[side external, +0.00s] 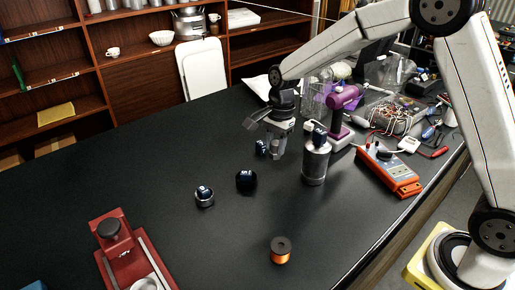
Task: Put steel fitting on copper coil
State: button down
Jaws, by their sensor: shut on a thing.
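The copper coil (281,257) stands on the black table at the front centre, an orange winding under a dark round top. My gripper (270,148) is above the table, behind and apart from the coil. It is shut on a small part with a dark blue end (261,148); its grey fingers hide much of this part, so I cannot tell if it is the steel fitting. A short steel piece with a dark blue top (204,197) stands upright on the table, left of my gripper.
A dark round part (246,180) sits below my gripper. A tall steel cylinder (315,165) stands to its right. An orange meter (388,172), a purple tool (344,97) and cables crowd the right. A red press (117,243) stands front left. The table around the coil is clear.

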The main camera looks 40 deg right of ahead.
jog(key=s+r, duration=0.4)
jog(key=s, duration=0.5)
jog(key=shift+s+d+r, duration=0.25)
jog(key=shift+s+r, duration=0.1)
jog(key=shift+r, duration=0.05)
jog(key=shift+a, duration=0.1)
send_over(280, 247)
jog(key=shift+w+d+f, duration=0.1)
jog(key=shift+d+f, duration=0.05)
jog(key=shift+f, duration=1.95)
jog(key=shift+d+f, duration=0.1)
jog(key=shift+f, duration=1.95)
jog(key=shift+f, duration=0.15)
jog(key=shift+c, duration=1.8)
grip_release()
